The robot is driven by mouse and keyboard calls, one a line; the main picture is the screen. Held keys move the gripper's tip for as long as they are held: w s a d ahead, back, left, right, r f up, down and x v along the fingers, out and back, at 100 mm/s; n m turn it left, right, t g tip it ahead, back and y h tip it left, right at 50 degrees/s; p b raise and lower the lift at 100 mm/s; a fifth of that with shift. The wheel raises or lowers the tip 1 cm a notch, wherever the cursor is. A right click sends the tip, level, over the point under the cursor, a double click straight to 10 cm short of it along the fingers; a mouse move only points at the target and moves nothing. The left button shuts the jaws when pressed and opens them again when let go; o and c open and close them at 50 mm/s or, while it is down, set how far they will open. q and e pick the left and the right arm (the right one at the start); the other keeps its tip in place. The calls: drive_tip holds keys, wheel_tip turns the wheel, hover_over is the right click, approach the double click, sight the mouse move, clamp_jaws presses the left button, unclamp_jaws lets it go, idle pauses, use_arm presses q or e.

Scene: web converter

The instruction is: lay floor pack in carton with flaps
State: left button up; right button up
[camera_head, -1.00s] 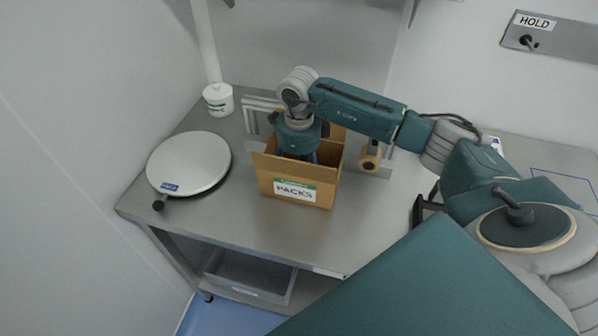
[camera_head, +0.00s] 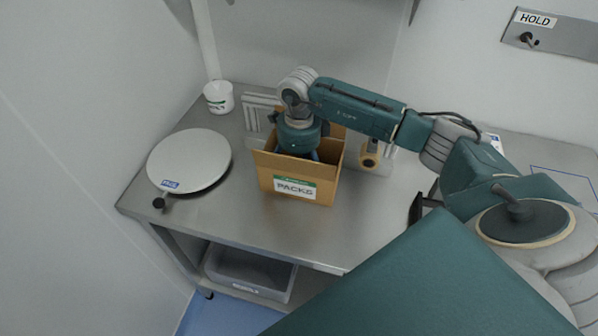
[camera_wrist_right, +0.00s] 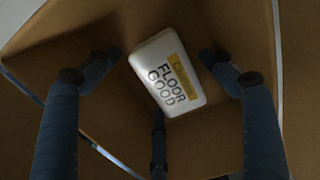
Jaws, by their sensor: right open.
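The carton (camera_head: 297,188), brown with flaps and a "PACKS" label, stands open on the steel table. In the right wrist view, a white floor pack (camera_wrist_right: 167,72) with a yellow band and the words "FLOOR GOOD" lies inside the carton. The right gripper (camera_wrist_right: 160,75) is open, its blue fingers spread on both sides of the pack and apart from it. My left gripper is not in view.
A round grey turntable-like disc (camera_head: 188,160) sits left of the carton. A white tub (camera_head: 219,97) stands behind it. A tape roll (camera_head: 370,155) on a metal stand is close to the carton's right. A grey bin (camera_head: 250,272) is on the lower shelf. The table front is clear.

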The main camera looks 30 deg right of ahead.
wheel_tip(320, 180, up, 12)
drive_tip(key=b, duration=0.3)
drive_tip(key=shift+b, duration=0.4)
drive_tip(key=shift+f, duration=0.1)
